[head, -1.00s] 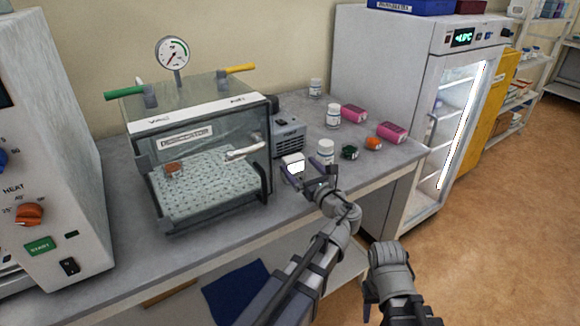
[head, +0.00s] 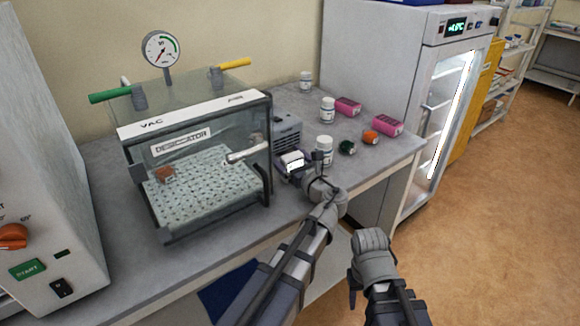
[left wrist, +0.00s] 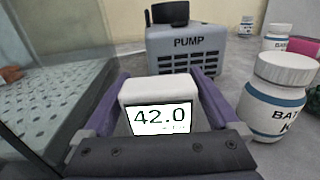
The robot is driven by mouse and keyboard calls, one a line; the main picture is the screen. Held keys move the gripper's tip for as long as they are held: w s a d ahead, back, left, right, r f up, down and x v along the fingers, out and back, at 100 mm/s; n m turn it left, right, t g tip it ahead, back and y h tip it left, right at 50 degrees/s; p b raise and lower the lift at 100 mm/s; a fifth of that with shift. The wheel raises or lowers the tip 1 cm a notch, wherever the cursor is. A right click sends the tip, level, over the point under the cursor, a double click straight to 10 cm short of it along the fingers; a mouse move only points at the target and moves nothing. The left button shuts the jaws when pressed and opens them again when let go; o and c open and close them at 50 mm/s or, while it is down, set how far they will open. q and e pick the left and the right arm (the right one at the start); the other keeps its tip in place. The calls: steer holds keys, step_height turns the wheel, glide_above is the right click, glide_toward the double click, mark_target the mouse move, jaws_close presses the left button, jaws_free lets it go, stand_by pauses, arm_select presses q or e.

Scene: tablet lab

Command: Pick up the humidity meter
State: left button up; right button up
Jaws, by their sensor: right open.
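The humidity meter, a small white box with a lit display reading 42.0, stands on the bench (head: 292,160) in front of the grey pump. It fills the middle of the left wrist view (left wrist: 158,92). My left gripper (head: 298,170) is low at the meter, with its purple fingers (left wrist: 160,100) on either side of it. Little or no gap shows between fingers and meter; whether they press on it I cannot tell. My right gripper (head: 353,288) hangs in front of the bench, empty and away from the meter.
The pump (head: 287,132) is right behind the meter. The clear desiccator (head: 195,150) stands close on the left. A white bottle (head: 324,151) is close on the right, with a dark green item (head: 347,147) and an orange one (head: 371,137) beyond it.

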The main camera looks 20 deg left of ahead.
arm_select(q)
steer(key=shift+a, duration=0.1)
steer(key=c, duration=1.1)
step_height(320, 180, up, 10)
steer(key=p, duration=1)
